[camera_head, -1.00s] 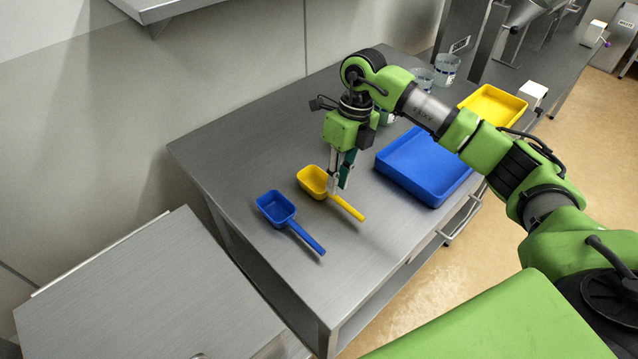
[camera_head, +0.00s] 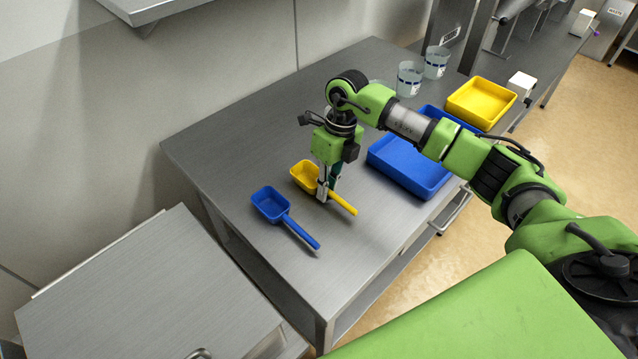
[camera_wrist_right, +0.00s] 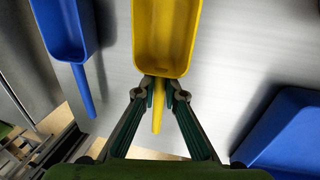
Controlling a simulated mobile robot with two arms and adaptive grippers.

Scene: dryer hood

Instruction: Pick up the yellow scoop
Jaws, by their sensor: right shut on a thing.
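The yellow scoop (camera_head: 305,174) lies on the metal table, its bowl toward the back left and its handle toward the front right. My right gripper (camera_head: 323,196) reaches down from above and is shut on the scoop's handle, close to the bowl. In the right wrist view the scoop (camera_wrist_right: 166,35) shows its bowl ahead and its handle between the two fingertips (camera_wrist_right: 160,92). I cannot tell whether the scoop is lifted off the table. My left gripper is not in view.
A blue scoop (camera_head: 271,205) lies to the left on the table (camera_head: 235,150). A blue tray (camera_head: 408,168) stands close on the right, partly behind my arm. A yellow tray (camera_head: 481,102) and clear beakers (camera_head: 410,78) are farther back. A lower metal surface (camera_head: 150,290) is at front left.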

